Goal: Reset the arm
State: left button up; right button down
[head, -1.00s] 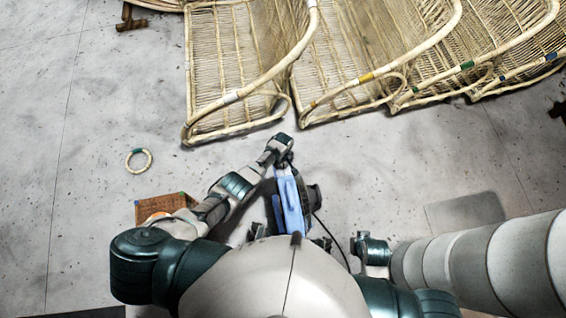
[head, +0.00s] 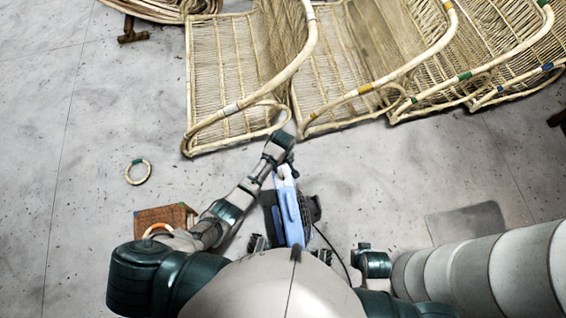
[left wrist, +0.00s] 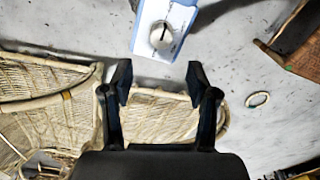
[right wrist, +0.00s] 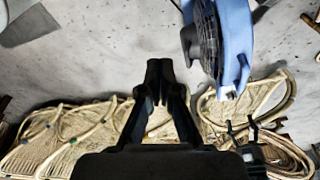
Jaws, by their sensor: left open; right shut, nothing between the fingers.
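A blue device (head: 290,212) with a dark side part stands in front of my body. My left arm reaches past its left side, its wrist near the device's far end. The left gripper (left wrist: 158,78) is open and empty in the left wrist view, with the device's pale face and round knob (left wrist: 162,36) above it. My right gripper (right wrist: 159,76) is shut and empty in the right wrist view, below and left of the blue device (right wrist: 236,45), apart from it. Neither gripper's fingertips show clearly in the head view.
Woven rattan chairs (head: 228,108) fill the far side. A rattan ring (head: 138,172) lies on the floor at left. A brown woven box (head: 165,216) with a ring on it stands near my left shoulder.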

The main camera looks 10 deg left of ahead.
pick_arm(q)
jog(key=shift+r, duration=1.1)
